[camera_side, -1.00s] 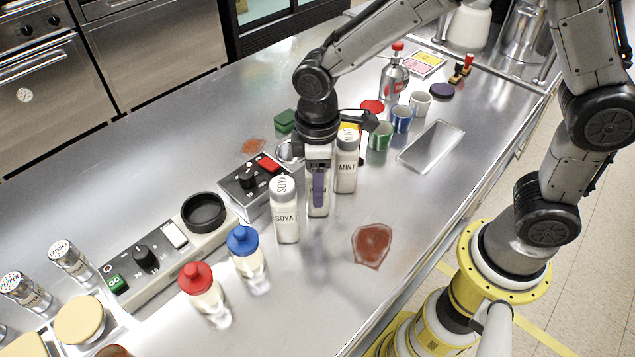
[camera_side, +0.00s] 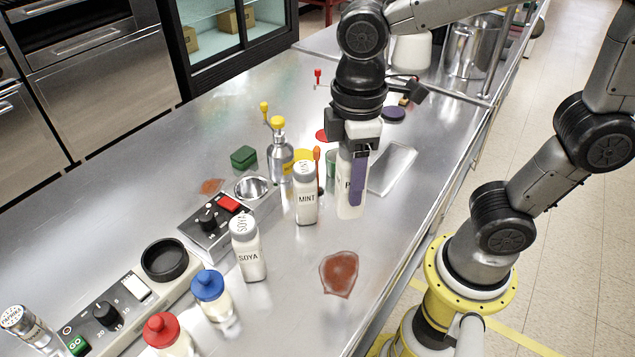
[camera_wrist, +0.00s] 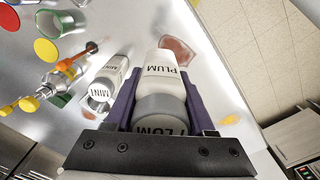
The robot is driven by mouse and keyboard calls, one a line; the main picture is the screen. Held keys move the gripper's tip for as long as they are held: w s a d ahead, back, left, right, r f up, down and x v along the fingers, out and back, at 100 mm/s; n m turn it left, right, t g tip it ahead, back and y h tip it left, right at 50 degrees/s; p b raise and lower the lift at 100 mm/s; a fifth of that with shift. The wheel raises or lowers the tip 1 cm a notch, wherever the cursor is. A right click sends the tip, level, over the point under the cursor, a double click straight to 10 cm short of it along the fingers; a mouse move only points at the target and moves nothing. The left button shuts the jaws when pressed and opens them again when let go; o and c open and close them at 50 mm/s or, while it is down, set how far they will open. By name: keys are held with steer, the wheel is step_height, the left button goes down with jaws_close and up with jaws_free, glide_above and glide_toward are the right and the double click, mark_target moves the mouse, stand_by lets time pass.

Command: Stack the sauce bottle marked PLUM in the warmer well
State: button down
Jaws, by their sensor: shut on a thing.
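My gripper (camera_side: 356,185) is shut on the white PLUM sauce bottle (camera_side: 346,202), its purple fingers on either side. The bottle hangs upright, seemingly above the counter, right of the MINT bottle (camera_side: 306,205). The wrist view shows the PLUM bottle (camera_wrist: 161,72) between my gripper's fingers (camera_wrist: 163,98), its lettering readable. Two round wells show in the side view: a black-rimmed one (camera_side: 165,259) on the long control panel and a shiny steel one (camera_side: 252,187) by the red-switch control box. I cannot tell which is the warmer well. The black-rimmed one looks empty.
The SOYA bottle (camera_side: 248,252) stands left of MINT. Blue-capped (camera_side: 210,292) and red-capped (camera_side: 163,330) bottles stand in front of the panel. A pump bottle (camera_side: 280,155) stands behind MINT. A steel tray (camera_side: 397,168) lies at right. A brown-red patch (camera_side: 339,272) marks open counter.

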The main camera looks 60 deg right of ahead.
steer(key=shift+s+d+r, duration=0.3)
steer(key=shift+s+r, duration=0.1)
steer(key=shift+s, duration=0.3)
steer(key=shift+s+r+m, duration=0.1)
steer(key=shift+m, duration=0.2)
steer(key=w+a+r+m, duration=0.2)
steer(key=w+m, duration=0.2)
steer(key=w, duration=0.5)
steer(key=w+a+r+m, duration=0.1)
steer(key=w+m, duration=0.2)
steer(key=w, duration=0.6)
steer(key=w+f+m, duration=0.1)
steer(key=w+f, duration=0.2)
steer(key=w, duration=0.3)
steer(key=shift+w+d+f, duration=0.1)
steer(key=shift+d+f, duration=0.2)
steer(key=shift+f, duration=1.7)
steer(key=shift+s+d+f, duration=0.1)
steer(key=shift+d+f, duration=0.2)
steer(key=shift+f, duration=1.65)
steer(key=shift+w+d+f, duration=0.1)
steer(key=shift+d+f, duration=0.2)
steer(key=shift+f, duration=1.7)
steer(key=shift+f, duration=0.5)
